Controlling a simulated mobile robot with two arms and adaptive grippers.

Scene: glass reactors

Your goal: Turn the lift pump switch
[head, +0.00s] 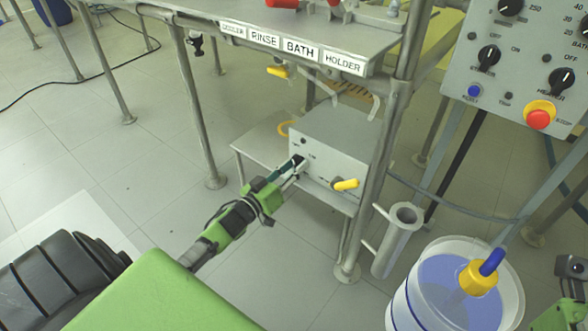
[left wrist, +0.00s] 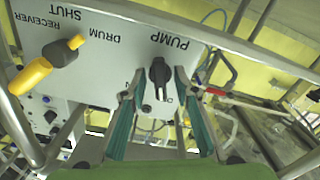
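The lift pump switch is a black knob (left wrist: 159,74) on the grey box (head: 330,135) under the bench, beneath the upside-down label PUMP in the left wrist view. A gap shows between the fingers and the knob; contact cannot be made out. My right gripper is not clearly seen.
A yellow-handled valve (head: 346,184) sits right of the gripper on the same box; its handle also shows in the left wrist view (left wrist: 30,76). A bench post (head: 372,180) stands beside it. A bucket (head: 400,308) and a control panel (head: 520,60) are at the right.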

